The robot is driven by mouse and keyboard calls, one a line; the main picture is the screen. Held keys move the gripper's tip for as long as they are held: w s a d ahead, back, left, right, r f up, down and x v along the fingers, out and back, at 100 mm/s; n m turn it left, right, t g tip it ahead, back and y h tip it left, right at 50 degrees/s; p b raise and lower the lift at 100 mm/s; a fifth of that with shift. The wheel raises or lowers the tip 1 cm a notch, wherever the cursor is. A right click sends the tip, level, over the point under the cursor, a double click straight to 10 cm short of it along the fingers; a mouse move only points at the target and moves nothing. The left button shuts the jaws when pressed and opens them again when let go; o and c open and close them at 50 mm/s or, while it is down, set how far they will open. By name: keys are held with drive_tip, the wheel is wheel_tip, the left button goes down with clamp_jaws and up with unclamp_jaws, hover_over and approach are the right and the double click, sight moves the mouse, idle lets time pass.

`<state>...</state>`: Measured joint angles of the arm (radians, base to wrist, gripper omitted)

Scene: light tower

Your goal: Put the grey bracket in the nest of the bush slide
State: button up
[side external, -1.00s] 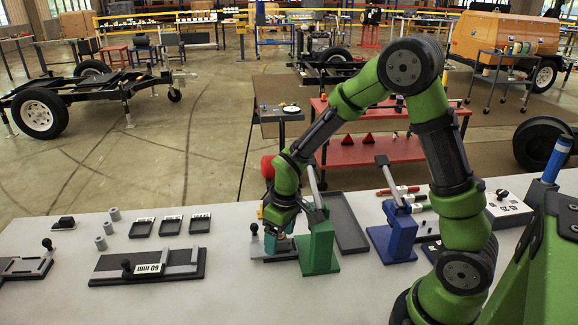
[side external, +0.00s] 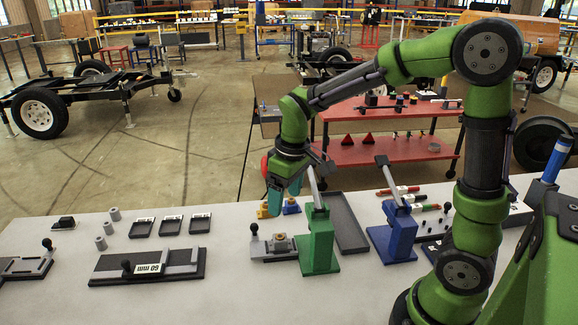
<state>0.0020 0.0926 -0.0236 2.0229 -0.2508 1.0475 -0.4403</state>
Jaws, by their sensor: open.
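The slide (side external: 258,251) with a black knob lies on the table at the left foot of the green press (side external: 320,240). A small grey piece with a round top feature, which looks like the grey bracket (side external: 280,243), sits on this slide close to the press. Whether it is fully seated in the nest is too small to tell. My gripper (side external: 284,194) is above and behind the slide, apart from the grey piece, with its teal fingers pointing down. It is open, and I see nothing held between its fingers.
A yellow piece (side external: 263,211) and a blue piece (side external: 291,207) stand just behind the slide, near my fingers. A blue press (side external: 396,236) and a dark tray (side external: 346,222) are to the right. Grey bushes (side external: 109,228) and a 60 mm fixture (side external: 148,268) are left.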

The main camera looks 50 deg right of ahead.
drive_tip(key=s+a+r+m+t+y, duration=0.1)
drive_tip(key=s+a+r+m+t, duration=0.1)
drive_tip(key=s+r, duration=0.2)
drive_tip(key=s+a+r+m+t, duration=0.1)
drive_tip(key=s+r+m+t, duration=0.2)
drive_tip(key=s, duration=0.5)
drive_tip(key=shift+s+a+r+t+y, duration=0.3)
drive_tip(key=shift+s+a+r+y, duration=0.1)
drive_tip(key=shift+r, duration=0.45)
